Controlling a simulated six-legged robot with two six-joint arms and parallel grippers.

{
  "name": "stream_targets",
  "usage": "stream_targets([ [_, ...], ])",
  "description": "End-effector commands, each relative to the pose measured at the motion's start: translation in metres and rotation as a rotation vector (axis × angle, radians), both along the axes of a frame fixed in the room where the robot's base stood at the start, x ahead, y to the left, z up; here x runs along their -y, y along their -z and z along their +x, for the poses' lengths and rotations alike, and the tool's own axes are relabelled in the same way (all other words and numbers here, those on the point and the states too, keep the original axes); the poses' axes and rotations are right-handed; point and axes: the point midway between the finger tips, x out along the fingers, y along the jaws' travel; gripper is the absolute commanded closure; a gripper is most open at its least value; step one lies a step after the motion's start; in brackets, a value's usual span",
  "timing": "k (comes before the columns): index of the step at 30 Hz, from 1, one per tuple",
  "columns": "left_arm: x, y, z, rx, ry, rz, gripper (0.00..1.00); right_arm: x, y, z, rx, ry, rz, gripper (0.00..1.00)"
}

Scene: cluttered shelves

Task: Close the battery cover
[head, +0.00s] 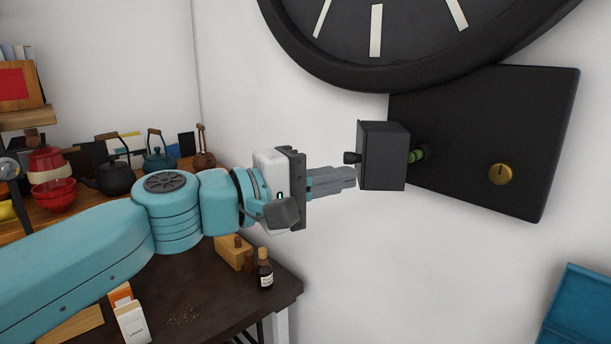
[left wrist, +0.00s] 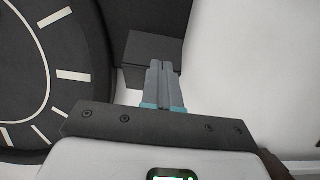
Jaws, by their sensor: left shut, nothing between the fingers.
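The battery cover (head: 382,155) is a dark box-like flap with a small knob on its left, standing out from the black panel (head: 540,150) under the clock. A green battery (head: 417,156) shows just right of the cover, partly hidden by it. In the left wrist view the cover (left wrist: 152,48) is ahead of the fingers. My left gripper (head: 352,177) is shut and empty, its tips at the cover's lower left side near the knob. I cannot tell whether they touch it. My right gripper is not in view.
A large black clock (head: 420,70) hangs above on the white wall. A brass knob (head: 500,174) sits on the panel's right. Below left, a dark table (head: 190,300) holds a small bottle (head: 265,270) and boxes. Shelves with kettles (head: 115,178) stand at the left.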

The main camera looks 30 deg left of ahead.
Motion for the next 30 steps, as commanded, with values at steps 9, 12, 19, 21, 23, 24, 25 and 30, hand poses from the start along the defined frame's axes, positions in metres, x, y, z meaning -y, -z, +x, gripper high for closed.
stream_targets([
  [9,0.029,-0.002,0.043,0.002,0.002,-0.001,1.0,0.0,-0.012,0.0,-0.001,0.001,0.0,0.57],
  [12,0.033,-0.001,0.049,0.002,0.0,0.0,1.0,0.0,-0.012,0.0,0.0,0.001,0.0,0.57],
  [19,0.033,-0.001,0.05,0.003,-0.002,-0.001,1.0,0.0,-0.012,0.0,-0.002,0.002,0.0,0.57],
  [21,0.033,-0.001,0.05,0.003,-0.003,-0.002,1.0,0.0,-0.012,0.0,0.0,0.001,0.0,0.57],
  [23,0.033,0.0,0.05,0.003,-0.003,-0.002,1.0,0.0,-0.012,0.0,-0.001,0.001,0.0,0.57],
  [24,0.033,0.0,0.05,0.003,-0.002,-0.002,1.0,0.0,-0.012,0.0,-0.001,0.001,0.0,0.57],
  [25,0.033,0.0,0.05,0.003,-0.002,-0.002,1.0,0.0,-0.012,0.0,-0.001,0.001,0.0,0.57],
  [30,0.033,0.0,0.05,0.003,-0.001,-0.002,1.0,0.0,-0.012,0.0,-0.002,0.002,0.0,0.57],
])
